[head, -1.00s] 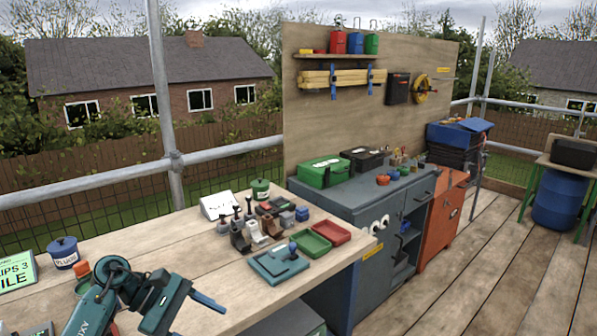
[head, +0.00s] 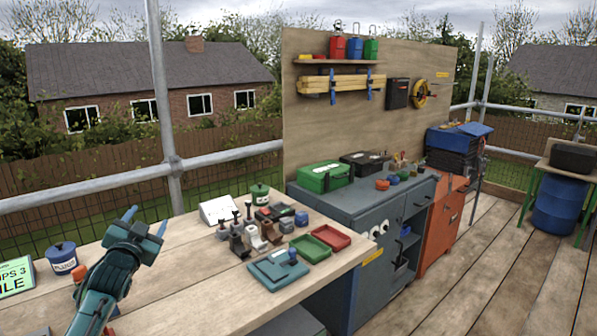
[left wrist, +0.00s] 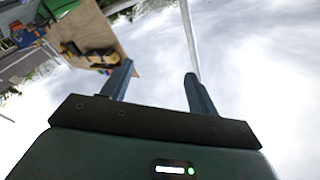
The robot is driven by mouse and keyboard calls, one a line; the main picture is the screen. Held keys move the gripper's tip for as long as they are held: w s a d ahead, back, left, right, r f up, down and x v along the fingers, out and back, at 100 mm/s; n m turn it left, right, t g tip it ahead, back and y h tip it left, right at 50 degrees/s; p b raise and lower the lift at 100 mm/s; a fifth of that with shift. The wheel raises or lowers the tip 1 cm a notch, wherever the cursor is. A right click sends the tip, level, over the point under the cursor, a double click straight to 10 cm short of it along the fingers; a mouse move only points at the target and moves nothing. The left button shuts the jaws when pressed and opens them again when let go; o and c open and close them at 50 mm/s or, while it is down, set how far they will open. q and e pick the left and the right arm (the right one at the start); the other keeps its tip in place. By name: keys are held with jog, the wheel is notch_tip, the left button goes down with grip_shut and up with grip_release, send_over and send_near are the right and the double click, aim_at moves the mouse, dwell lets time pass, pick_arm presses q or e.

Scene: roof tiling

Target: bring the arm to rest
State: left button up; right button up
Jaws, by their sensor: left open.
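My left gripper (head: 146,221) is raised above the left part of the wooden bench, its two blue fingers spread and pointing up. Nothing is between the fingers. In the left wrist view, the open left gripper (left wrist: 160,85) has mostly cloudy sky between and beyond its fingertips. My left arm comes up from the bottom left of the head view and hides some of the bench. My right gripper is in neither view.
The bench (head: 190,275) holds a blue pot (head: 62,259), a green pot (head: 260,194), a green tray (head: 310,248), a red tray (head: 332,237) and a teal plate (head: 278,270). A grey cabinet (head: 335,207) stands to the right. A scaffold pole (head: 160,90) rises behind the bench.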

pick_arm(q)
jog(key=s+d+f+g+h, duration=0.1)
jog(key=s+d+f+g, duration=0.1)
jog(key=s+d+f, duration=0.45)
jog(key=s+d+f+n+g+h, duration=0.1)
jog(key=s+f, duration=0.3)
jog(key=f, duration=0.5)
jog(key=s+d+f+g+h, duration=0.1)
jog(key=s+d+f+g, duration=0.1)
jog(key=s+d+f, duration=0.35)
jog(key=s+d+f+g, duration=0.1)
jog(key=s+d+f, duration=0.1)
jog(key=s, duration=0.6)
jog(key=s+d+f+n+g+h, duration=0.1)
jog(key=s+d+f, duration=0.2)
jog(key=s, duration=0.4)
jog(key=s+d+f+g+h, duration=0.1)
jog(key=s+d+f, duration=0.2)
jog(key=s, duration=0.5)
jog(key=shift+s, duration=0.3)
